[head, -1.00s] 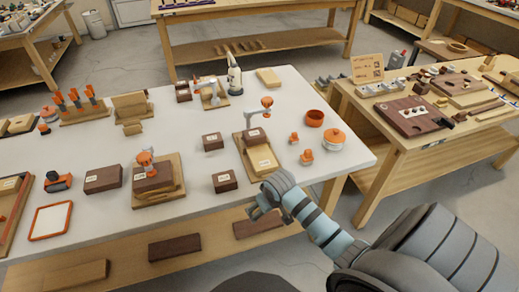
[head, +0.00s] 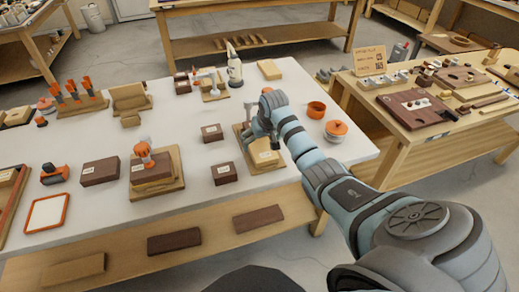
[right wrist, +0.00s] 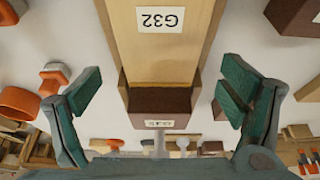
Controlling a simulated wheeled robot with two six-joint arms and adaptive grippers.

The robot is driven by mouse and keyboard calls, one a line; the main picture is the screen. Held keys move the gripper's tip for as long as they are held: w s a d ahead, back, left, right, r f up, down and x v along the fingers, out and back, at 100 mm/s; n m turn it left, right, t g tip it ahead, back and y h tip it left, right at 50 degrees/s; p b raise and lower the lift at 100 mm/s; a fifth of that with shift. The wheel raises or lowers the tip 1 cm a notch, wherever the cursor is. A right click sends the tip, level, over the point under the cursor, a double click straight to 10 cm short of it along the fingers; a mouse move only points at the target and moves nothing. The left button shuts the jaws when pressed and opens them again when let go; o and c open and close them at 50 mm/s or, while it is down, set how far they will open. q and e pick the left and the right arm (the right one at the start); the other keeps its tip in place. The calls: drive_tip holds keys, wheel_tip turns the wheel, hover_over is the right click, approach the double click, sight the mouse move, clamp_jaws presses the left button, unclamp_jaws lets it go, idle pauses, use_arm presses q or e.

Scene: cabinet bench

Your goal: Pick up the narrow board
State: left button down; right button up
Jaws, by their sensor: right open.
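A pale wooden board (head: 263,156) with a white label lies on a wooden base at the right part of the white bench. In the right wrist view the pale board (right wrist: 160,65) shows a label reading G32, with a dark brown block (right wrist: 160,99) by its end. I take this pale board for the narrow board. My right gripper (head: 257,132) is above the base, by the far end of the board. In the right wrist view its two teal fingers stand wide apart, one on each side, with nothing between them gripped. My left gripper does not show.
Dark labelled blocks (head: 224,173) stand left of the board. An orange bowl (head: 316,110) and an orange-lidded pot (head: 336,130) stand to the right, close to my right arm.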

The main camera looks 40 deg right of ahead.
sight(261, 145)
drive_tip(key=b+x, duration=0.1)
drive_tip(key=x, duration=0.2)
drive_tip(key=shift+f, duration=0.3)
drive_tip(key=shift+r, duration=0.1)
drive_tip(key=c, duration=1.4)
